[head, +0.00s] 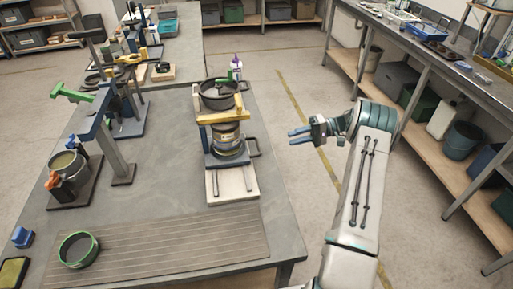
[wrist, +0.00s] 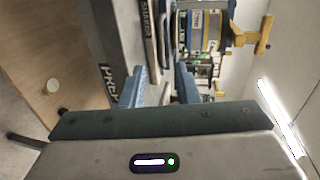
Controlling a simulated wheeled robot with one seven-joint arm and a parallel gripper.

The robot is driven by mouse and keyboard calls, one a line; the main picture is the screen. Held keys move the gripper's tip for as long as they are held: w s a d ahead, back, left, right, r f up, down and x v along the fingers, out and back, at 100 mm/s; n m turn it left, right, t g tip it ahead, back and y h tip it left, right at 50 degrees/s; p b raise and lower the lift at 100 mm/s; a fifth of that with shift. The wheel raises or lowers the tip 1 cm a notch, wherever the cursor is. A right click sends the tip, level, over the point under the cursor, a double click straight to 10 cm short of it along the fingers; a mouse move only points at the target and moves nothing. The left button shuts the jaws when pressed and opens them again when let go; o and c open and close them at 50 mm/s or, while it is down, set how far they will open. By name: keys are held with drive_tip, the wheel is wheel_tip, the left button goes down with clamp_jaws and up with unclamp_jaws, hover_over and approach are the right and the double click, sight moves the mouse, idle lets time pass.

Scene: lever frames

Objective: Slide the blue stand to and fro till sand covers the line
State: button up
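The blue stand (head: 227,159) sits on two rails over a pale base board (head: 232,186) on the grey table. It carries a round banded container (head: 227,138) under a yellow frame (head: 226,117), with a dark pan (head: 217,97) on top. A dark loop handle (head: 254,147) sticks out on its right side. My gripper (head: 293,136) is to the right of the stand, past the table edge, apart from it and empty. In the wrist view its two blue fingers (wrist: 160,88) are parted, and the banded container (wrist: 203,30) shows beyond them. I cannot make out the line or any sand inside the container.
A metal pot (head: 66,165) with tan contents stands on the left. A green-rimmed bowl (head: 78,249) rests on the ribbed mat (head: 170,244) in front. Lever frames (head: 108,130) stand at left. A workbench (head: 440,62) runs along the right; the floor between is clear.

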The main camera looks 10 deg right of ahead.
sight(259, 146)
drive_tip(key=p+x, duration=0.4)
drive_tip(key=x, duration=0.9)
drive_tip(key=shift+a, duration=0.35)
drive_tip(key=shift+f, duration=0.1)
